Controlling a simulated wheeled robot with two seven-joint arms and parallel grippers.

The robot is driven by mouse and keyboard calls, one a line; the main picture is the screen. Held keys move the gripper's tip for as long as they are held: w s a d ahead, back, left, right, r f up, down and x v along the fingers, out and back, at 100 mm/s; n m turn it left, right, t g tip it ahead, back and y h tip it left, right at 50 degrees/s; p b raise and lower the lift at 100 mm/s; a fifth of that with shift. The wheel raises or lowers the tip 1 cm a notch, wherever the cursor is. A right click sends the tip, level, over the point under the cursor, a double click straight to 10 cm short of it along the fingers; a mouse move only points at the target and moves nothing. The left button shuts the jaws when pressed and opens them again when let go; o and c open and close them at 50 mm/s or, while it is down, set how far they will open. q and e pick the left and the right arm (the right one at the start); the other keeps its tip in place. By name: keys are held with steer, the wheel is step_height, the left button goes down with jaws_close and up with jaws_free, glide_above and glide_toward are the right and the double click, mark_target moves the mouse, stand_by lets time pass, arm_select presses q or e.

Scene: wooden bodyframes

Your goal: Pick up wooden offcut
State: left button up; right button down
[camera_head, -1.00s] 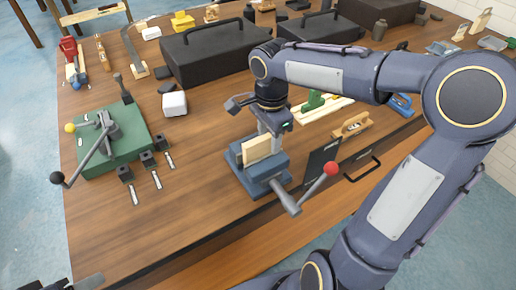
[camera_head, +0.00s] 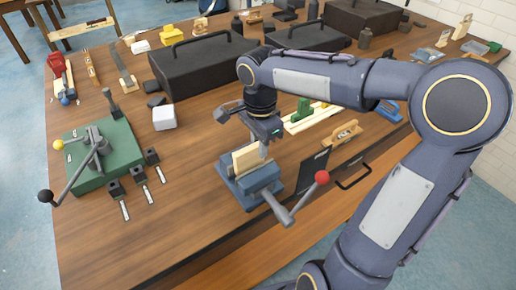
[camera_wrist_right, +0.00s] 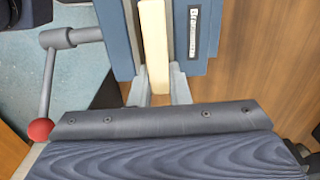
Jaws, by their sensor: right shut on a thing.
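The wooden offcut (camera_head: 247,158) is a pale flat block standing upright at the blue-grey vise (camera_head: 264,178), between its jaws. In the right wrist view the offcut (camera_wrist_right: 154,38) runs as a pale strip beside the blue vise body (camera_wrist_right: 117,38). My right gripper (camera_wrist_right: 160,90) is shut on the near end of the offcut, one finger on each side. In the head view the right gripper (camera_head: 263,143) comes down just behind the offcut and partly hides behind it. Whether the vise jaws still touch the offcut cannot be told. My left gripper is out of view.
The vise handle with its red knob (camera_head: 322,177) sticks out toward the front edge. A green plate with a clamp (camera_head: 103,157) is at the left. A white block (camera_head: 163,117) and black cases (camera_head: 205,65) stand behind.

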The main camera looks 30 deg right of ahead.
step_height(320, 180, up, 24)
steer(key=p, duration=0.9)
stand_by(0.3)
